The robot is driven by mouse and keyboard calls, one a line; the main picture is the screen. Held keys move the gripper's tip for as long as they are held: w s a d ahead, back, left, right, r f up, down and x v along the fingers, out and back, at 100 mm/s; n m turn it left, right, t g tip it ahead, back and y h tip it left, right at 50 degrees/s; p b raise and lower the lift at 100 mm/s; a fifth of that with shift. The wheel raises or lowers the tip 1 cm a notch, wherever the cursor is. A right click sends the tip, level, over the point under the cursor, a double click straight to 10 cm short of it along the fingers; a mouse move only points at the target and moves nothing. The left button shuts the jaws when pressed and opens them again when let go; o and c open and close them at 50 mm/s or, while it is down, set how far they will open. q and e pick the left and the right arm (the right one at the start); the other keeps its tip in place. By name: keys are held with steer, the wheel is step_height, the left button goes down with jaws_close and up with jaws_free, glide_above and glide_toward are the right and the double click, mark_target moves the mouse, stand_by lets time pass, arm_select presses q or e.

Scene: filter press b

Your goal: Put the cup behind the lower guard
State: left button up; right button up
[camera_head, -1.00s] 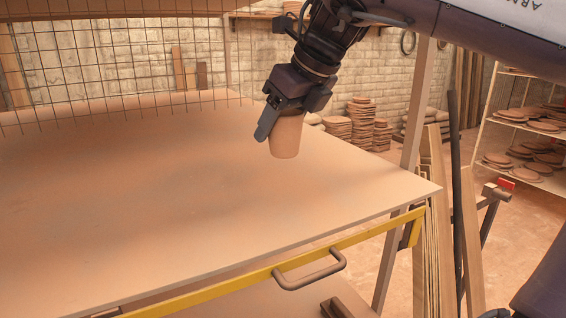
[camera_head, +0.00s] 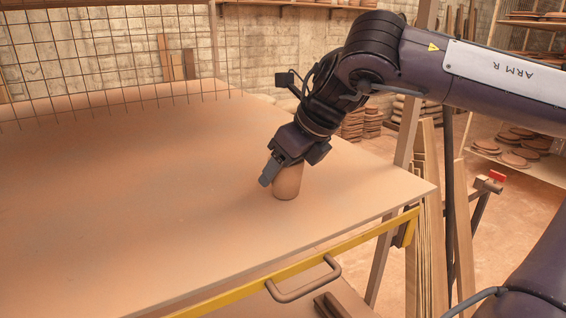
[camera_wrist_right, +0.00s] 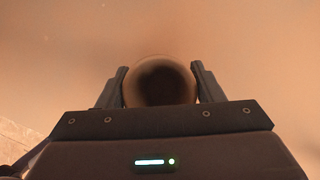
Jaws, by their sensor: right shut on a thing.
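The cup (camera_head: 288,185) is a plain tan-brown one, upright over the right part of the broad tabletop (camera_head: 120,200). My right gripper (camera_head: 276,177) is shut on it from above and behind. The cup's base is at or very close to the surface; I cannot tell if it touches. In the right wrist view, the cup's round mouth (camera_wrist_right: 160,58) sits between the two fingers (camera_wrist_right: 160,85). A yellow bar (camera_head: 365,236) with a brown handle (camera_head: 305,283) runs along the front edge, below the tabletop; it may be the lower guard. My left gripper is out of view.
A wire mesh panel (camera_head: 110,55) hangs over the back left of the tabletop. A post (camera_head: 408,130) and upright boards (camera_head: 428,200) stand past the right corner. Shelves with stacked discs (camera_head: 515,145) are at the far right. The tabletop left of the cup is clear.

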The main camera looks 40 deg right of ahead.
steer(key=shift+s, duration=0.1)
steer(key=shift+f, duration=0.2)
steer(key=o, duration=1)
steer(key=shift+r, duration=0.1)
steer(key=shift+r, duration=0.2)
steer(key=shift+s+r, duration=0.1)
steer(key=shift+r, duration=0.1)
steer(key=b+v, duration=0.2)
steer(key=v, duration=0.9)
steer(key=shift+r, duration=0.2)
